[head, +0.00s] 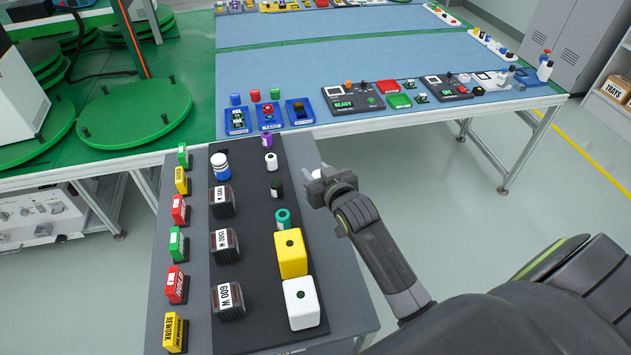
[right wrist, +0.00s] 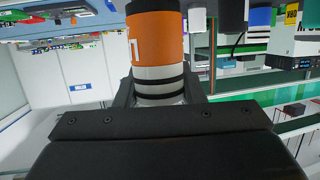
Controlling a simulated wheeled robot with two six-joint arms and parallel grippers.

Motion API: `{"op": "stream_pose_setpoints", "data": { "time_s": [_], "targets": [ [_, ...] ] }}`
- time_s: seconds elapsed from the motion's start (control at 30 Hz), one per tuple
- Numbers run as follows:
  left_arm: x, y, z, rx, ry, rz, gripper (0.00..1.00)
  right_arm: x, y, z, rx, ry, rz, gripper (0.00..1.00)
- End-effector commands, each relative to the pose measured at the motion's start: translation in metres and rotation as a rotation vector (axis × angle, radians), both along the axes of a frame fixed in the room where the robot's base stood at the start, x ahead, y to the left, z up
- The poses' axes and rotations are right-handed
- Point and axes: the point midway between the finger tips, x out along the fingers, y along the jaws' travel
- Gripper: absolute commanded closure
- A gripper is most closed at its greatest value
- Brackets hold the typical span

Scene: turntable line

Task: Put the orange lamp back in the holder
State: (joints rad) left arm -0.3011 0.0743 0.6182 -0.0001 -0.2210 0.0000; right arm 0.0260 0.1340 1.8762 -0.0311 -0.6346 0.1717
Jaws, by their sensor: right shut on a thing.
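My right gripper (head: 318,186) is shut on the orange lamp (right wrist: 156,38), just right of the grey stand. In the right wrist view the lamp is a cylinder with an orange body and a white lower part with black bands, between the fingers. In the head view its orange part is hidden; only a small white bit shows by the fingers. On the stand, a yellow block (head: 291,262) and a white block (head: 301,311) each have a dark round spot on top. I cannot tell which thing is the lamp's holder. My left gripper is not in view.
A black board (head: 252,262) on the grey stand (head: 193,320) bears several small cylinders, including a blue-and-white one (head: 221,167), and dark wattage-labelled blocks (head: 224,246). Coloured label blocks line its left side. A blue-topped table (head: 330,62) stands behind. Open floor lies at right.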

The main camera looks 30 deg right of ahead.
Motion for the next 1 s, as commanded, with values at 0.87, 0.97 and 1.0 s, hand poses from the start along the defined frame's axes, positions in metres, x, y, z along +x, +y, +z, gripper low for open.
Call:
{"op": "stream_pose_setpoints", "data": {
  "time_s": [0.87,0.97,1.0],
  "targets": [
    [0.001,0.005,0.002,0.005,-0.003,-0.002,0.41,-0.001,0.000,-0.034,0.000,0.002,0.000,0.42],
    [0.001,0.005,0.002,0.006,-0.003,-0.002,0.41,-0.001,0.000,-0.034,0.000,0.002,0.000,0.42],
    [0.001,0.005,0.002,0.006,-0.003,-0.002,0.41,-0.001,0.000,-0.034,0.000,0.002,0.000,0.42]
  ]
}}
